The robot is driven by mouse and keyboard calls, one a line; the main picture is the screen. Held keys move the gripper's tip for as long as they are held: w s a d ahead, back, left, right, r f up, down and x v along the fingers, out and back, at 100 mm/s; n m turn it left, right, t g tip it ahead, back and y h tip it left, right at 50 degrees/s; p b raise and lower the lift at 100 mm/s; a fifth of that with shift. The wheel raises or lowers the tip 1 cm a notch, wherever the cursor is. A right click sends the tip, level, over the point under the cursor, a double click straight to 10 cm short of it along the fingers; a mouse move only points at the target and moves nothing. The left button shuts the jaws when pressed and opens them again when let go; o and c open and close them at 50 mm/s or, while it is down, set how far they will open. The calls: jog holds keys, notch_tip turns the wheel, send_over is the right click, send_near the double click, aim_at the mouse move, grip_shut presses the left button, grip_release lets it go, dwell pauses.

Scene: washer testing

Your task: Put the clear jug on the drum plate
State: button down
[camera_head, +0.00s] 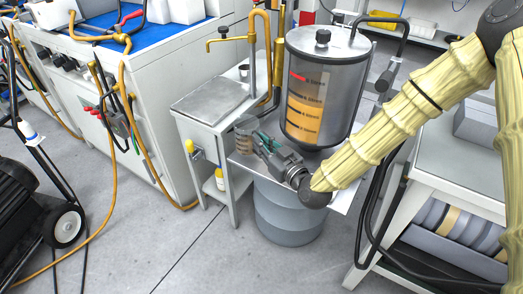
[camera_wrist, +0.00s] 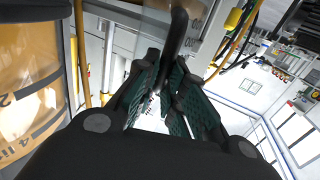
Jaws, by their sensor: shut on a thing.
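The clear jug (camera_head: 245,127) is a small see-through vessel beside the tall tank. My gripper (camera_head: 262,142) reaches it from the right and is shut on its handle. In the wrist view the green-padded fingers (camera_wrist: 172,95) close around the dark handle (camera_wrist: 178,35); most of the jug's body is out of that view or hard to make out. The drum plate (camera_head: 241,166) is a flat pale sheet on top of the grey drum (camera_head: 288,212). The jug is over or near its left part; I cannot tell whether it touches the plate.
A tall clear tank (camera_head: 322,75) with litre marks and amber liquid stands just behind my gripper; it also fills the left of the wrist view (camera_wrist: 30,90). A white side table (camera_head: 208,100) is at the left. A grey-topped bench (camera_head: 450,165) is at the right.

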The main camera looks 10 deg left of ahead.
jog(key=shift+w+a+f, duration=0.1)
jog(key=shift+w+a, duration=0.15)
jog(key=shift+w, duration=0.4)
jog(key=shift+s+f+b, duration=0.1)
jog(key=shift+f+b, duration=0.5)
jog(key=shift+f, duration=1.2)
jog(key=c, duration=1.5)
grip_release()
